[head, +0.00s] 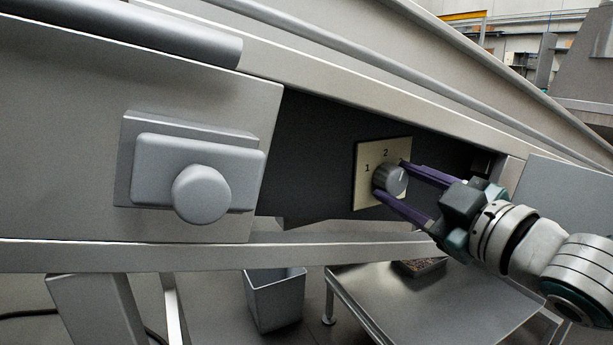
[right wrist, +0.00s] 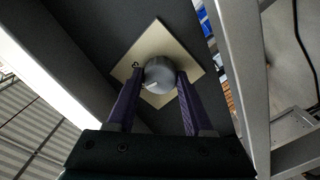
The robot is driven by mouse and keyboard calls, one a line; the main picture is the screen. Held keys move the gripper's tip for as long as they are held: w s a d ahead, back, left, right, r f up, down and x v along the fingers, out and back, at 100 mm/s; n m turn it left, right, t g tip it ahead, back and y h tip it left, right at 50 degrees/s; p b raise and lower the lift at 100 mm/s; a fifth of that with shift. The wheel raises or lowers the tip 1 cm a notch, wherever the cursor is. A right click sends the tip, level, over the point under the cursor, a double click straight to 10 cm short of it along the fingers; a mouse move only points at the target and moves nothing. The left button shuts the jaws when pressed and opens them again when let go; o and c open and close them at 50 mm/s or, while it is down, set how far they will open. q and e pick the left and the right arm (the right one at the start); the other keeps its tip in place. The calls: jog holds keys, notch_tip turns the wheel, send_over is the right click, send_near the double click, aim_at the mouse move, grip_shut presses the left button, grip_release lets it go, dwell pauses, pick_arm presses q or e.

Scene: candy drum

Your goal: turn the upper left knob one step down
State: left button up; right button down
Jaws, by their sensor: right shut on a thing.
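A round grey knob (head: 391,181) sits on a cream square plate (head: 367,154) inside a dark recess of the machine. The plate shows the numbers 1 and 2; other numbers, if any, are hidden behind my fingers. A pale mark on the knob points to the right and slightly up in the head view, away from 1 and 2. My right gripper (head: 390,179) reaches in from the right, its purple fingers shut on the knob, one on each side. The right wrist view shows the knob (right wrist: 160,75) between the fingertips (right wrist: 160,76). My left gripper is out of view.
A grey box with a rounded button-like part (head: 200,193) sticks out on the panel left of the recess. Metal frame edges run above and below the opening. A grey bin (head: 275,298) and a low metal table (head: 430,305) stand below.

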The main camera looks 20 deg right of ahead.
jog(key=shift+n, duration=1.5)
jog(key=shift+c, duration=1.5)
grip_release()
jog(key=s, duration=1)
jog(key=shift+d+b, duration=0.35)
jog(key=shift+d, duration=0.05)
jog(key=shift+w, duration=0.1)
